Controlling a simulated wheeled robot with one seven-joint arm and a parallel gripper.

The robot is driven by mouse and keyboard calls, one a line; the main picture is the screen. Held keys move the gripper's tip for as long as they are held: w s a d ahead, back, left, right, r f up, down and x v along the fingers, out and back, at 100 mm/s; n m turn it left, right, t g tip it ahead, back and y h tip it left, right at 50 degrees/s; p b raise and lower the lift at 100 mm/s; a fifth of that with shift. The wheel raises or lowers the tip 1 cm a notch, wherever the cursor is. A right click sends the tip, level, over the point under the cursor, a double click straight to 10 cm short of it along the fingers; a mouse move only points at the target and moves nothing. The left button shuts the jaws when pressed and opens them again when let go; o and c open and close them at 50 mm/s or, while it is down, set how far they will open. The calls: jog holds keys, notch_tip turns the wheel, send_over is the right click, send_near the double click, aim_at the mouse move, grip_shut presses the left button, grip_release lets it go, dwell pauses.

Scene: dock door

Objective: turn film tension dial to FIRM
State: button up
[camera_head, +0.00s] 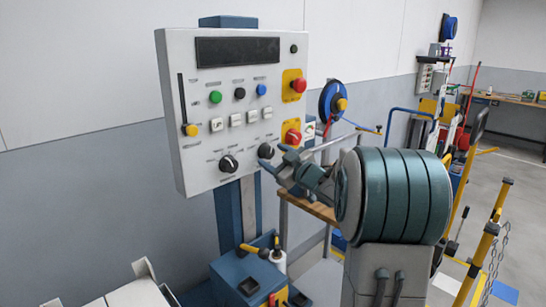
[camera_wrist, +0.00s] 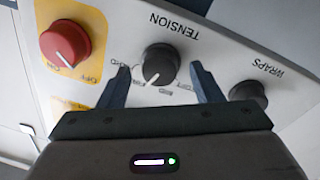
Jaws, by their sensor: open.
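The film tension dial is a round black knob (camera_wrist: 159,62) on the pale panel, under the upside-down word TENSION in the wrist view. Its white pointer line points down and slightly left in that view; the small setting words around it are too blurred to read surely. In the head view the dial (camera_head: 265,151) is at the panel's lower right. My gripper (camera_wrist: 160,76) is open, one finger on each side of the dial, with a gap at both sides. In the head view my gripper (camera_head: 279,163) is close to the panel at the dial.
A red knob on a yellow plate (camera_wrist: 66,43) and the black WRAPS dial (camera_wrist: 249,95) flank the tension dial. The control panel (camera_head: 205,140) also carries buttons, a slider and a red stop button (camera_head: 299,85). A blue box (camera_head: 250,277) with a yellow-handled tool is below.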

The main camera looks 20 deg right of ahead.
jog(key=b+v, duration=0.1)
jog(key=v, duration=1.1)
jog(key=shift+s, duration=0.35)
jog(key=s+a+f+m+g+h+p, duration=0.2)
jog(key=s+a+f+g, duration=0.4)
jog(key=s, duration=0.6)
jog(key=s+a+f+m+g+h+p, duration=0.2)
jog(key=s+a+f+m+g+h, duration=0.2)
jog(key=s+a, duration=0.7)
jog(key=s+f+m+g, duration=0.1)
jog(key=f+m+g, duration=0.1)
jog(key=g, duration=0.2)
jog(key=shift+a+m+g, duration=0.3)
jog(key=shift+m+g, duration=0.1)
